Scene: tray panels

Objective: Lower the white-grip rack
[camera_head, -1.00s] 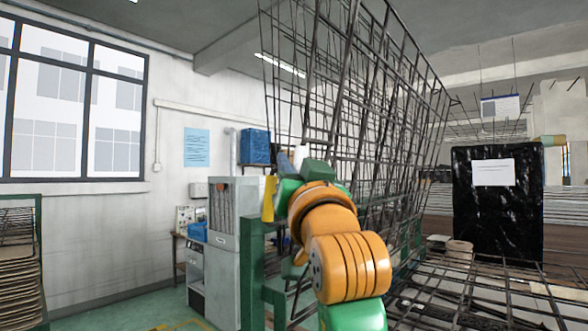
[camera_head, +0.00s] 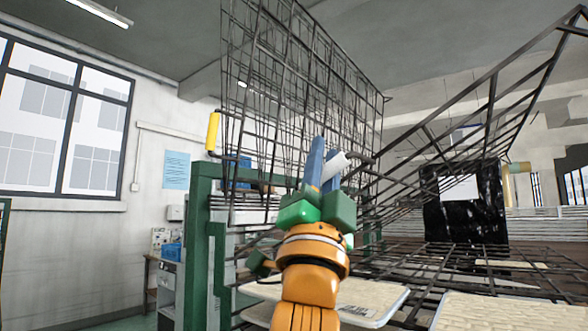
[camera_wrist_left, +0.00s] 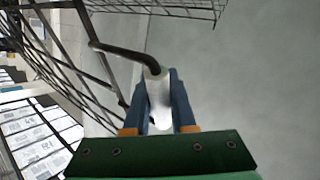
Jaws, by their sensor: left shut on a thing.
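My left gripper (camera_head: 325,172) has its blue fingers shut on the white grip (camera_head: 336,168). In the left wrist view the white grip (camera_wrist_left: 158,98) sits between the fingers (camera_wrist_left: 160,100), on a bent black bar (camera_wrist_left: 125,50) that joins a mesh frame. The white-grip rack (camera_head: 492,95) appears to be the dark wire frame slanting up to the right. Its join to the grip is partly hidden by the gripper in the head view. Other wire racks (camera_head: 300,75) stand upright behind. My right gripper is out of view.
A yellow grip (camera_head: 212,131) stands at the left by a green post (camera_head: 200,230). White-rimmed trays (camera_head: 500,312) with pale contents lie low in front. A black wrapped stack (camera_head: 465,205) stands behind the slanted frame.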

